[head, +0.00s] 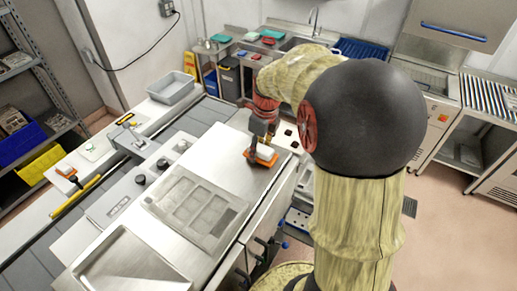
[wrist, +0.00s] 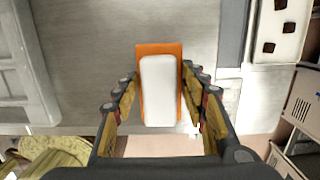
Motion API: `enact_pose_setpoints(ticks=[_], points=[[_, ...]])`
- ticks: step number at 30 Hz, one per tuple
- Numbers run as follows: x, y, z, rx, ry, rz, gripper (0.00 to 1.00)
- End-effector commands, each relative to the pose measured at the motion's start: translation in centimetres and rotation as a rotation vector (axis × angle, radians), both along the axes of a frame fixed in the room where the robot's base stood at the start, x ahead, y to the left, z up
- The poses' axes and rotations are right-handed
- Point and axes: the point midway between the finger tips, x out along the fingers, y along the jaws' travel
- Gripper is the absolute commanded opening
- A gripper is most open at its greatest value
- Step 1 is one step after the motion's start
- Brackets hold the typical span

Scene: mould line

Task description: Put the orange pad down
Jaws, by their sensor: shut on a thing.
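The orange pad (head: 262,160) shows in the head view at the right end of the steel worktop, with a white block-shaped part (head: 265,148) on top. In the wrist view the orange pad (wrist: 141,62) lies between the two fingers, and its white top (wrist: 159,90) faces the camera. My gripper (head: 260,143) is shut on it; in the wrist view the fingers of my gripper (wrist: 160,105) stand on both sides of it. The pad is at or just above the steel surface (wrist: 90,50); I cannot tell whether it touches.
A steel mould plate with shallow recesses (head: 195,207) lies on the worktop to the left of the pad. An empty steel tray (head: 130,262) is at the near end. A white board with dark pieces (wrist: 278,30) is to the right.

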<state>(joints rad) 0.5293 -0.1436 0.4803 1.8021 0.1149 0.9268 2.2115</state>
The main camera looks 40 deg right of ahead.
Motion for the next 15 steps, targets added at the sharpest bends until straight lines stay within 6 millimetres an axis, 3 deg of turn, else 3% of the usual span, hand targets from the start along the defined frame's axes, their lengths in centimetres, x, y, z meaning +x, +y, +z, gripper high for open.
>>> enact_pose_setpoints(ticks=[15], points=[[0.0,0.0,-1.3,0.001,0.0,0.0,0.03]])
